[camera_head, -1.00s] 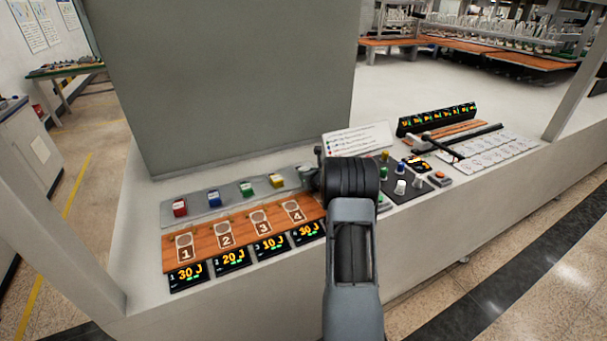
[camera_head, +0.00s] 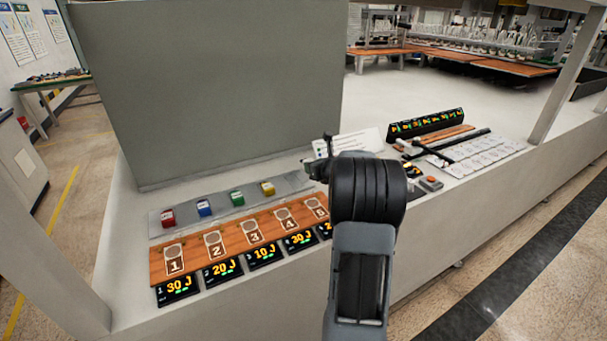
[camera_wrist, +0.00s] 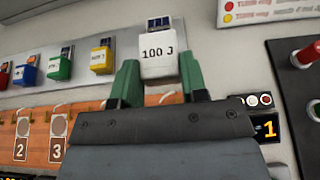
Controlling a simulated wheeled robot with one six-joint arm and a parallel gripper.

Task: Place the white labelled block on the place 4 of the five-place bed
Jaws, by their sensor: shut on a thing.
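The white labelled block (camera_wrist: 158,54) reads "100 J" and has a dark top piece. It sits between the green fingers of my gripper (camera_wrist: 158,66), which is shut on it. I cannot tell whether it still touches the grey rack behind. In the head view my own arm hides the block and most of the gripper. The wooden five-place bed (camera_head: 197,266) has numbered places, each with a pale circle. Place 4 (camera_head: 287,220) is visible there and looks empty. In the wrist view the bed (camera_wrist: 85,141) shows places 2 and 3, with the rest partly hidden by my gripper.
Red (camera_head: 168,218), blue (camera_head: 204,208), green (camera_head: 237,199) and yellow (camera_head: 268,189) blocks stand on the grey rack (camera_head: 186,216) behind the bed. Displays (camera_head: 179,288) line its front. A tall grey panel (camera_head: 215,90) rises behind. A control panel with knobs (camera_wrist: 305,75) lies to the right.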

